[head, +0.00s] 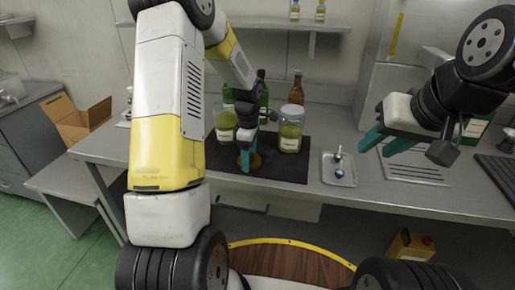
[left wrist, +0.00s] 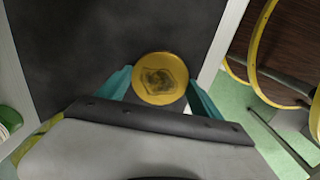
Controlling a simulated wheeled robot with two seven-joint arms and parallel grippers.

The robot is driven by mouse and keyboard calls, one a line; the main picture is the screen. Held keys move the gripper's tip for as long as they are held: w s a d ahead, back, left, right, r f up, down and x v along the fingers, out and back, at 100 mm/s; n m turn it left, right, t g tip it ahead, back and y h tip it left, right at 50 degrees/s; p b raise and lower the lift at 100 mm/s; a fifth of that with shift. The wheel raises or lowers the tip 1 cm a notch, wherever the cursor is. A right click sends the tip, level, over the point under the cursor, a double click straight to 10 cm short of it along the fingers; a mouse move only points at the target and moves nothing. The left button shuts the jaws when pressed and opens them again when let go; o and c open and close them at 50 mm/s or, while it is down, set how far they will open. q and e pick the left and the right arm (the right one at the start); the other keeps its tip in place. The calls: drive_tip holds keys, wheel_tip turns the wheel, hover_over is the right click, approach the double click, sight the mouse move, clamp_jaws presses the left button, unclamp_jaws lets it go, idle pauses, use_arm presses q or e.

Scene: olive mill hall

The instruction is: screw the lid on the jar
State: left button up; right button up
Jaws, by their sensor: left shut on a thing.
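A round gold lid (head: 254,161) is at the black mat's front half; in the left wrist view the lid (left wrist: 160,78) sits between the teal fingers, its embossed face toward the camera. My left gripper (head: 246,164) is shut on the lid. I cannot tell whether the lid still touches the mat. A glass jar with green contents and a white label (head: 290,130) stands upright on the mat, right of the gripper. A similar jar (head: 225,124) stands to the left, partly behind my left arm. My right gripper (head: 376,150) is open and empty above the bench's right side.
The black mat (head: 280,170) lies on a steel bench (head: 330,190). Dark green bottles (head: 262,95) and a brown bottle (head: 296,88) stand behind the jars. A small metal tray (head: 339,172) with a blue-ended item lies right of the mat. A cardboard box (head: 80,122) is far left.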

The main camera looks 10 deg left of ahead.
use_arm(q)
drive_tip(key=shift+r, duration=0.45)
wheel_tip(320, 180, up, 3)
drive_tip(key=shift+s, duration=0.1)
drive_tip(key=s+d+r, duration=0.1)
drive_tip(key=s+d, duration=0.3)
drive_tip(key=s, duration=1.1)
drive_tip(key=shift+s, duration=0.15)
